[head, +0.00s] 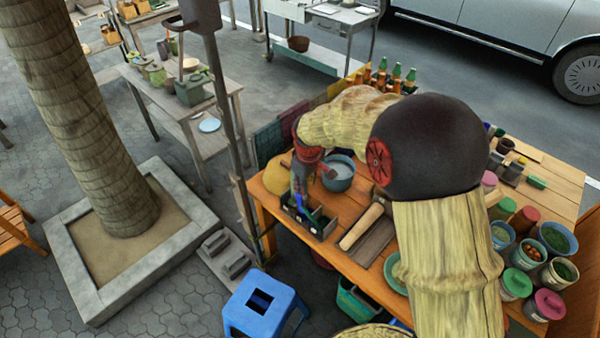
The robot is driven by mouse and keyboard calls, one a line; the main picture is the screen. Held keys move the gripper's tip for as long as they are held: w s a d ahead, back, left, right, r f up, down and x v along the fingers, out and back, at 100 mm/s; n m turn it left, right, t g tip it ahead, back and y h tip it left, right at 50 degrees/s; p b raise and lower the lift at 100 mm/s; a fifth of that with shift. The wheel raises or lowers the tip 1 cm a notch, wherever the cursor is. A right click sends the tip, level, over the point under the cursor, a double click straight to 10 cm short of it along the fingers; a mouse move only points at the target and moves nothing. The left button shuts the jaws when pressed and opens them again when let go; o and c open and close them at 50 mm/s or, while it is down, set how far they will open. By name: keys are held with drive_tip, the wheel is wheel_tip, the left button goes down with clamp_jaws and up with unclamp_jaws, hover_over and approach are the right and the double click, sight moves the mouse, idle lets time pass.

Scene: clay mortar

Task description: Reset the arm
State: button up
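My arm (440,240) reaches up from the bottom right over the wooden table, bends at a large dark joint, and extends left. My gripper (302,200) points down near the table's left end, over or in a dark divided box (318,228). The blue and dark parts at its tip are small, so I cannot tell whether the fingers are open or shut, or whether they hold anything. A teal bowl (340,176) with pale contents stands just right of my gripper. The clay mortar cannot be picked out for certain.
The wooden table (272,208) also carries a grey tray with a wooden roller (362,226), bottles (382,76) at the back, and several filled buckets (558,238) at right. A blue stool (262,300) stands in front. A pole (228,110) rises close to the table's left end.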

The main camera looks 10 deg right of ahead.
drive_tip(key=s+d+r+m+t+b, duration=0.1)
drive_tip(key=s+r+m+b, duration=0.2)
drive_tip(key=s, duration=1.2)
drive_tip(key=s+d+r+m+t+b, duration=0.1)
drive_tip(key=s+r+m+b, duration=0.3)
drive_tip(key=s+r, duration=0.6)
drive_tip(key=s+t+b, duration=0.1)
drive_tip(key=s+b, duration=0.1)
drive_tip(key=s, duration=0.3)
drive_tip(key=shift+d, duration=0.2)
drive_tip(key=shift+w, duration=0.1)
